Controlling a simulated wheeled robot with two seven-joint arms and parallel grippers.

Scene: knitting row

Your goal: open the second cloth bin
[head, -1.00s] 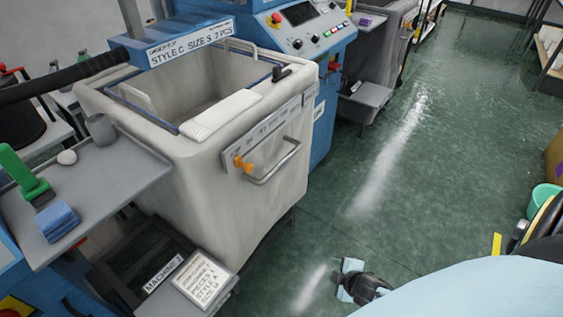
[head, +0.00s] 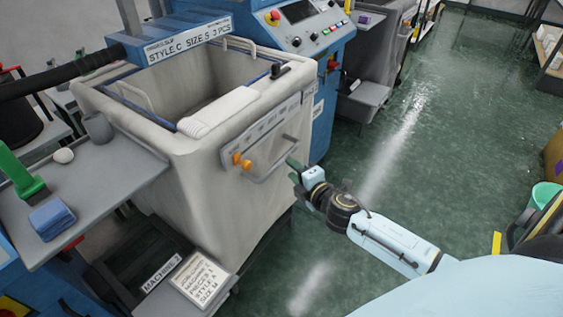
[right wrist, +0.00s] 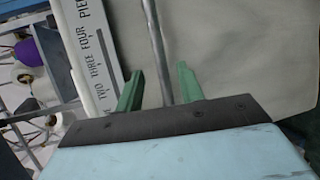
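A pale cloth bin (head: 200,175) stands below the blue sign reading style C in the head view. Its front carries a bar handle (head: 277,165), a printed label strip and an orange knob (head: 241,161). My right gripper (head: 291,163) is at the handle's right part. In the right wrist view its green fingers (right wrist: 158,72) are apart, and the handle bar (right wrist: 157,40) runs between them without either finger visibly touching it. The bin's interior looks empty in the part that shows. My left gripper is not in view.
A grey shelf (head: 105,185) with a blue block (head: 51,219) and a green-handled tool (head: 22,177) is at the left. Blue machine panels (head: 305,45) stand behind the bin. A second, grey bin (head: 380,55) is farther back.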

